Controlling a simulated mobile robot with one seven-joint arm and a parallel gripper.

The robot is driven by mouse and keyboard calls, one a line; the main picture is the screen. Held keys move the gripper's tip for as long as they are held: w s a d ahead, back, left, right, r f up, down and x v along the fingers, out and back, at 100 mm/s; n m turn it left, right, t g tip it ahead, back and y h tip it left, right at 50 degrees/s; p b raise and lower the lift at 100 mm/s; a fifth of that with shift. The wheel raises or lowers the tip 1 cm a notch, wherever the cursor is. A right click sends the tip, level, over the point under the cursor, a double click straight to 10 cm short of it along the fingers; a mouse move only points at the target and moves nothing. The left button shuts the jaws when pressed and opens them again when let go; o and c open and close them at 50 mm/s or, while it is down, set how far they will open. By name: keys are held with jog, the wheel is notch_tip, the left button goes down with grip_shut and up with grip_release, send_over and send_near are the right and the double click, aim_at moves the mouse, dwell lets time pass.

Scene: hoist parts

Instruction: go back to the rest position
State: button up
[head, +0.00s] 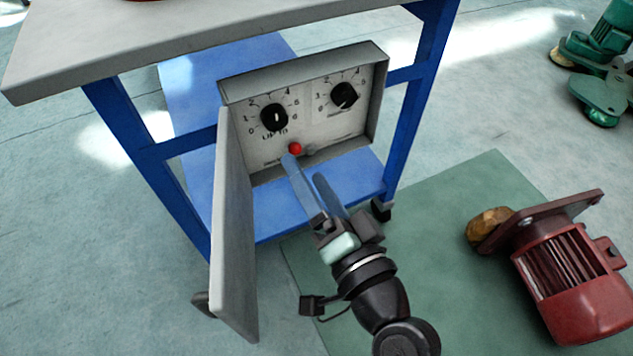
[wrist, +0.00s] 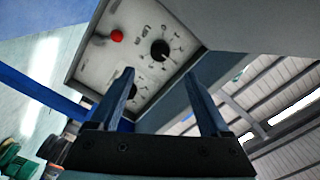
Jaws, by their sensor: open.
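My gripper (head: 305,168) is in front of the open control box (head: 378,75), its two blue fingers apart with nothing between them. One fingertip appears close to the red button (head: 295,149) in the head view; I cannot tell whether it touches. In the wrist view the gripper (wrist: 160,85) points up at the box panel, and the red button (wrist: 117,36) shows apart from the fingers, to their upper left. The panel bears a left black knob (head: 274,117) and a right black knob (head: 344,95). The grey box door (head: 234,230) hangs open on the left.
The box sits in a blue-framed cart (head: 408,120) with a grey top (head: 180,38). A red motor (head: 570,275) lies on the green mat (head: 440,215) at right. Green machinery (head: 600,60) stands at the far right. Mat space between my arm and the motor is clear.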

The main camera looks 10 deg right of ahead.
jog(key=shift+v, duration=0.9)
